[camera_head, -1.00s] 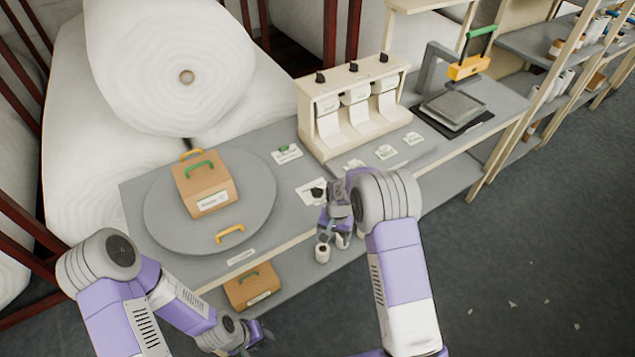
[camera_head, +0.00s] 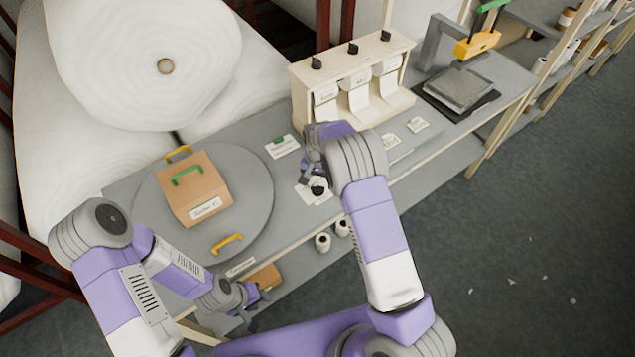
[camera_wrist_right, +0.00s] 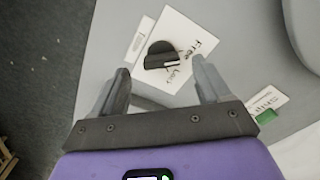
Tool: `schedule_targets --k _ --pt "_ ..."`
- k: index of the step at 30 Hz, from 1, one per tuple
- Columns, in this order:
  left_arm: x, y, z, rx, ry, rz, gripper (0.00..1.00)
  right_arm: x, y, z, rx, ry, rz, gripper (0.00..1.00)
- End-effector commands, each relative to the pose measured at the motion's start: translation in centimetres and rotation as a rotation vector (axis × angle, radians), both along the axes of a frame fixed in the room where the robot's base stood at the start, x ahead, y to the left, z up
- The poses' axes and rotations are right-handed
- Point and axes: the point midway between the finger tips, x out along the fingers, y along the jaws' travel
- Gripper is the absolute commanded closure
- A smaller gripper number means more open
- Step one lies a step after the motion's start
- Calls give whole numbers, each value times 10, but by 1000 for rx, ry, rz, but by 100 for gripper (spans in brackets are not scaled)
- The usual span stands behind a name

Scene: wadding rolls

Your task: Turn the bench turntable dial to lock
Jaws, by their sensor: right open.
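The black dial (camera_head: 317,190) sits on a white card on the bench top, to the right of the round grey turntable (camera_head: 258,200). In the right wrist view the dial (camera_wrist_right: 160,55) has a pale line on it, and the card (camera_wrist_right: 190,32) reads "Free" and, less clearly, "Lock". My right gripper (camera_head: 310,176) is open and empty above the card. In its wrist view the dial lies just beyond the gap between the fingertips (camera_wrist_right: 161,70). My left gripper (camera_head: 257,304) hangs low at the bench's front edge; its finger opening is unclear.
A brown box (camera_head: 195,188) with a green handle stands on the turntable, which has yellow handles. A cream dispenser (camera_head: 350,85) stands behind my right gripper. White rolls (camera_head: 323,242) stand on the shelf below.

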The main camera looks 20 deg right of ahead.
Motion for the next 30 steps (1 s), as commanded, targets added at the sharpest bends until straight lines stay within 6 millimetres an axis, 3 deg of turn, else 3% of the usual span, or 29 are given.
schedule_targets --k 6,16,27,30 --pt "0 0 0 0 -1 0 61 0 0 -24 -1 -1 -1 23" --pt "0 0 0 0 -1 0 61 1 0 -27 0 -1 0 25" --pt "0 0 0 0 -1 0 61 0 0 -27 0 -1 0 79" --pt "1 0 0 0 -1 0 61 0 0 -27 0 -1 -3 79"
